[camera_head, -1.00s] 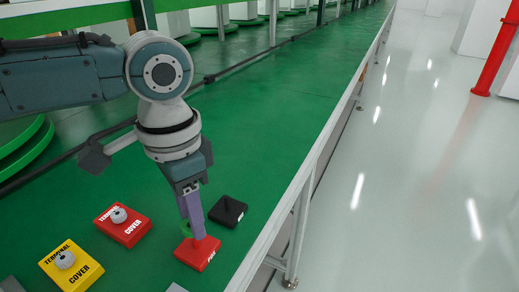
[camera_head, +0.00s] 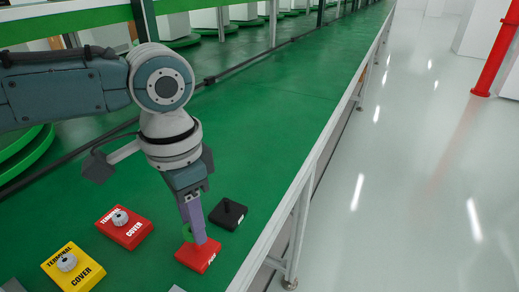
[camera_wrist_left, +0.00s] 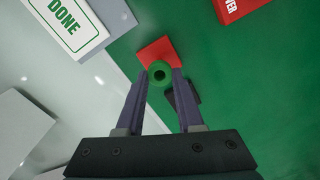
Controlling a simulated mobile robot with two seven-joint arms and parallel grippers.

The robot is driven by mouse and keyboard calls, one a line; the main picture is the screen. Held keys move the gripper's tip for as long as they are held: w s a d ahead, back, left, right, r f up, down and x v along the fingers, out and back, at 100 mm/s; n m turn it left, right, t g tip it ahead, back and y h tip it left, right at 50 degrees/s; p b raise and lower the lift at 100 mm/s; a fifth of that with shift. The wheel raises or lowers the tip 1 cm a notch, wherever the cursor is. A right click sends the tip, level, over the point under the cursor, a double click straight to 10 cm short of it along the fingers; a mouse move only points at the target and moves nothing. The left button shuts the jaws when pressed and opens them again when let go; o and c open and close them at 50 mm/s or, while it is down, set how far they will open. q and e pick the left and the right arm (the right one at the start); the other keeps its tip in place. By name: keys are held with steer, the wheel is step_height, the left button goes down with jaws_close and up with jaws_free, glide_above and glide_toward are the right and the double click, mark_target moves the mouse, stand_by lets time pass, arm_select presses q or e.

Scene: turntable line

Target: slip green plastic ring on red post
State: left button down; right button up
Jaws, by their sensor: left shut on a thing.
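My left gripper (camera_head: 194,238) points down over the red base (camera_head: 198,259) of the red post, with its purple fingers shut on the green ring (camera_head: 187,233). In the left wrist view the ring (camera_wrist_left: 160,74) sits between the fingertips, in front of the red base (camera_wrist_left: 155,50). The red post itself is hidden by the ring and fingers. I cannot tell whether the ring is around the post or just above it. My right gripper is not in view.
A black base with a short black post (camera_head: 229,213) stands close to the right of the fingers. A red terminal cover block (camera_head: 130,236) and a yellow one (camera_head: 82,276) lie to the left. A white "DONE" box (camera_wrist_left: 66,27) shows in the wrist view.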

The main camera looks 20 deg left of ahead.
arm_select(q)
steer(key=shift+f+p, duration=0.1)
steer(key=shift+p, duration=0.25)
stand_by(0.6)
steer(key=shift+f+b, duration=0.85)
steer(key=shift+f, duration=0.8)
stand_by(1.0)
steer(key=shift+c, duration=0.3)
jaws_free()
stand_by(0.4)
steer(key=shift+r+p, duration=3.8)
steer(key=shift+p, duration=0.5)
